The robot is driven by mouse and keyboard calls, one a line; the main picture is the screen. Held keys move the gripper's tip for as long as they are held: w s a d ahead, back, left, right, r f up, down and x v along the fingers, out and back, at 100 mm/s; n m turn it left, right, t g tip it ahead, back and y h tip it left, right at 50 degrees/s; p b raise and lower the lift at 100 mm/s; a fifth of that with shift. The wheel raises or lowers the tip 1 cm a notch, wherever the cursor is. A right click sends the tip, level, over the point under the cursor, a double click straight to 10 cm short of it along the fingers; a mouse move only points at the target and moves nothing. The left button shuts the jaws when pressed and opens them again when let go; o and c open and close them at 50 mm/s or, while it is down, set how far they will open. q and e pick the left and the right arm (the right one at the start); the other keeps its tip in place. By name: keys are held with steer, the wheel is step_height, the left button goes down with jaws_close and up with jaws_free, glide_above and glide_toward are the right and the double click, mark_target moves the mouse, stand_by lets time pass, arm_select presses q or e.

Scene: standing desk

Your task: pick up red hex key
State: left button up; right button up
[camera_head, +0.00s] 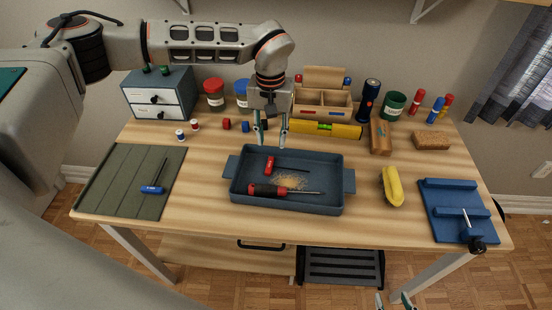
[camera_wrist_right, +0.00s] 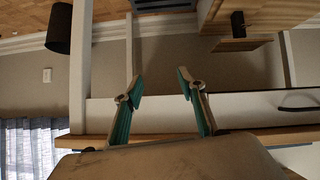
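The red hex key (camera_head: 270,164), with a red handle and thin dark shaft, lies in the back part of the blue-grey tray (camera_head: 240,203), its shaft pointing right. My left gripper (camera_head: 271,139) points down above the tray's back edge, close to the red handle in the picture. Its two fingers are apart with nothing between them. My right gripper (camera_head: 395,303) shows only by its fingertips at the bottom edge, in front of the desk. In the right wrist view the right gripper (camera_wrist_right: 159,85) has its fingers spread and empty.
A red-black screwdriver (camera_head: 268,190) and brown crumbs (camera_head: 290,181) share the tray. A blue hex key (camera_head: 152,189) lies on the green mat (camera_head: 120,190) at left. A yellow object (camera_head: 392,186) and blue vise (camera_head: 450,197) are at right. A yellow level (camera_head: 340,131) lies behind.

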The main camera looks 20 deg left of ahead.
mark_target(271, 160)
arm_select(q)
steer(key=f, duration=0.2)
steer(key=shift+s+f, duration=0.35)
steer(key=shift+s, duration=0.05)
step_height(271, 160, down, 4)
steer(key=shift+r, duration=0.2)
steer(key=shift+f, duration=0.35)
jaws_close()
arm_select(e)
steer(key=shift+s+f, duration=0.4)
steer(key=shift+s, duration=0.1)
